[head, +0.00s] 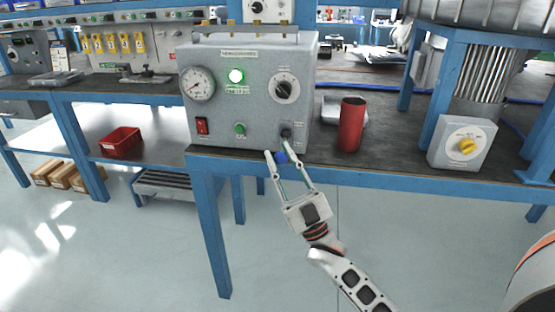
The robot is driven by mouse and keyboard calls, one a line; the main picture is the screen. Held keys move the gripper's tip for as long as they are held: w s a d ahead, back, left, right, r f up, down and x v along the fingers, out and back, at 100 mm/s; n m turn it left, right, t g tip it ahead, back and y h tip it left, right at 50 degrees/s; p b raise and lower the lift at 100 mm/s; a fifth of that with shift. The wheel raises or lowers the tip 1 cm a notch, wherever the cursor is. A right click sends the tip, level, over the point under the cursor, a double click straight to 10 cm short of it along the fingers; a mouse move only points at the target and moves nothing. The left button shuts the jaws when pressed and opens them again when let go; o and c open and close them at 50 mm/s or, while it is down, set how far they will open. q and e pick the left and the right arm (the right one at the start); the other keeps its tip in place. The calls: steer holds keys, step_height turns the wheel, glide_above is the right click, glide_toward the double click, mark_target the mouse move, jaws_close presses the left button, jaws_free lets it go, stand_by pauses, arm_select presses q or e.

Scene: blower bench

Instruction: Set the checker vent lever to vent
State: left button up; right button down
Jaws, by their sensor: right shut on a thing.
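The vent lever (286,133) is at the lower right of that front, with a dark pivot and a blue end. My right gripper (281,158) reaches up from below and is shut on the lever's blue end. The small labels beside the lever are too small to read. My left gripper is not in view.
A red cylinder (351,124) stands close to the right of the checker. A grey box with a yellow knob (466,146) stands further right. The blue bench edge (390,172) runs just below. The floor in front is clear. A red bin (121,142) sits on a lower shelf at left.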

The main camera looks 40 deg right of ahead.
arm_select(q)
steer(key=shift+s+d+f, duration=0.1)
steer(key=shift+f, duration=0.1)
arm_select(e)
steer(key=shift+w+d+f, duration=0.1)
steer(key=shift+w+f, duration=0.05)
steer(key=shift+f, duration=0.7)
steer(key=c, duration=1.8)
jaws_free()
steer(key=shift+w, duration=0.1)
steer(key=shift+o, duration=0.2)
steer(key=shift+d, duration=0.1)
steer(key=shift+r, duration=0.1)
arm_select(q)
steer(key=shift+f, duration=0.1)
arm_select(e)
steer(key=v, duration=1.2)
steer(key=shift+h, duration=0.3)
steer(key=shift+r, duration=0.15)
